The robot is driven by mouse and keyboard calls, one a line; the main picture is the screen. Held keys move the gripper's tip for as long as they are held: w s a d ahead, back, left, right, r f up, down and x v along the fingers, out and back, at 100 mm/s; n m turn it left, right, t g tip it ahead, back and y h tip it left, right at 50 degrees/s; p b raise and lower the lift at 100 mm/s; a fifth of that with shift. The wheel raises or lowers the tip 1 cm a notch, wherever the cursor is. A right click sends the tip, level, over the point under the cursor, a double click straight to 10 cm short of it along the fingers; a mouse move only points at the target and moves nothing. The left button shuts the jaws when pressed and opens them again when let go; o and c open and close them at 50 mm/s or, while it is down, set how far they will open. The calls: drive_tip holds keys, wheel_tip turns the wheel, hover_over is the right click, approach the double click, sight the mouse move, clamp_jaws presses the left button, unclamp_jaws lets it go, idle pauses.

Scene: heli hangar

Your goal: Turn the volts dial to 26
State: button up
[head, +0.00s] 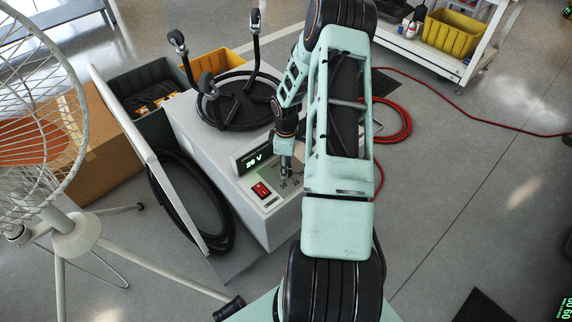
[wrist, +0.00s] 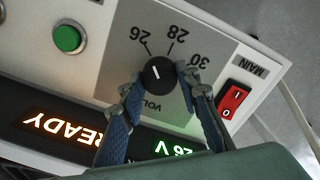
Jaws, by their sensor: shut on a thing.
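The volts dial (wrist: 160,75) is a round black knob with a white line, on a grey plate marked 26, 28 and 30. In the wrist view the line points up and slightly left, about toward the 26 tick. My gripper (wrist: 160,88) has its blue fingers shut on the dial, one on each side. The green display (wrist: 174,149) is upside down, partly hidden by a finger, and appears to read 26 V.
A red MAIN switch (wrist: 233,100) sits close beside one finger, and a green button (wrist: 68,39) lies farther left. An amber READY display (wrist: 62,133) is lit. The white power unit (head: 205,150) carries a black wheeled frame (head: 240,98). A fan (head: 40,110) stands left; a red hose (head: 398,122) lies right.

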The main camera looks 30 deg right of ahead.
drive_tip(key=shift+s+n, duration=0.1)
drive_tip(key=shift+n, duration=0.5)
drive_tip(key=o, duration=1.2)
drive_tip(key=shift+c, duration=0.2)
wheel_tip(320, 180, up, 12)
